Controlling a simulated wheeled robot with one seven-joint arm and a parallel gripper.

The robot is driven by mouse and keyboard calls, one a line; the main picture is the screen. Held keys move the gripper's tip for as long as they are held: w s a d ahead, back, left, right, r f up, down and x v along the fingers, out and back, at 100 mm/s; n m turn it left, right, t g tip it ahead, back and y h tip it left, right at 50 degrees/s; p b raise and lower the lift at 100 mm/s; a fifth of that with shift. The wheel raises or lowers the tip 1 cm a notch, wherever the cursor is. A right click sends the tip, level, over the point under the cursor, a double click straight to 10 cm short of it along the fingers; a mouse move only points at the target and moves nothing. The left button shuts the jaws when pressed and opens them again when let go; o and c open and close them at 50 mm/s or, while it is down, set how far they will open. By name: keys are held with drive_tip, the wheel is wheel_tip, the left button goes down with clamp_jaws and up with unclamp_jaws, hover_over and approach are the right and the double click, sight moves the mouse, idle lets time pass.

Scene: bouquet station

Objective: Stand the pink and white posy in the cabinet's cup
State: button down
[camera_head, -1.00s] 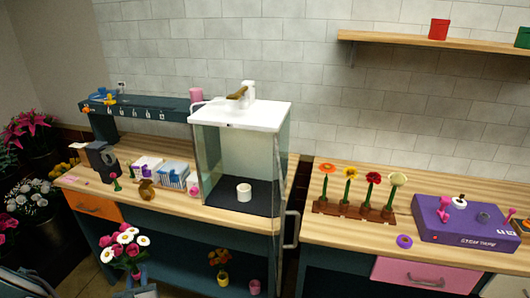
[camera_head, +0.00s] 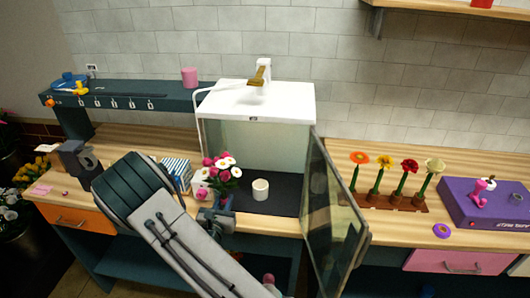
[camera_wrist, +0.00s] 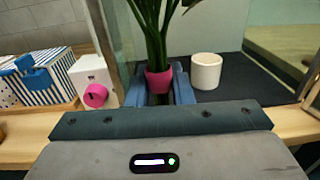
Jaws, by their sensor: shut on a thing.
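The pink and white posy (camera_head: 222,170) is upright in my gripper (camera_head: 219,212), at the front left of the open cabinet. In the wrist view its green stems (camera_wrist: 157,40) rise from a pink holder (camera_wrist: 158,79), with my gripper (camera_wrist: 160,88) shut around it. The white cup (camera_head: 260,189) stands empty-looking on the dark floor of the glass cabinet (camera_head: 257,90), to the right of the posy. In the wrist view the cup (camera_wrist: 206,71) is right of the posy and apart from it. The flower heads are out of the wrist view.
The cabinet's glass door (camera_head: 336,215) stands open to the right, jutting forward. A white box with a pink knob (camera_wrist: 96,82) and a blue striped box (camera_wrist: 44,77) stand left of the cabinet. A flower rack (camera_head: 387,200) stands on the right counter.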

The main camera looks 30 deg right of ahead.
drive_tip(key=w+d+r+m+g+h+b, duration=0.1)
drive_tip(key=w+d+r+m+g+h, duration=0.1)
drive_tip(key=d, duration=0.5)
drive_tip(key=w+d+r+m+g+h+b, duration=0.2)
drive_tip(key=w+d+r+m+g+h, duration=0.1)
drive_tip(key=d, duration=0.5)
drive_tip(key=shift+w+d+r+m+g+h, duration=0.35)
drive_tip(key=shift+w+g, duration=0.3)
drive_tip(key=shift+g, duration=0.35)
drive_tip(key=shift+a+f+b, duration=0.1)
drive_tip(key=shift+f+b, duration=0.4)
drive_tip(key=shift+b, duration=0.55)
drive_tip(key=shift+f, duration=0.2)
drive_tip(key=shift+f+b, duration=0.35)
drive_tip(key=shift+b, duration=0.1)
drive_tip(key=shift+f+b, duration=1.9)
drive_tip(key=shift+f, duration=0.15)
idle(0.9)
drive_tip(key=c, duration=0.6)
unclamp_jaws()
drive_tip(key=shift+c, duration=0.2)
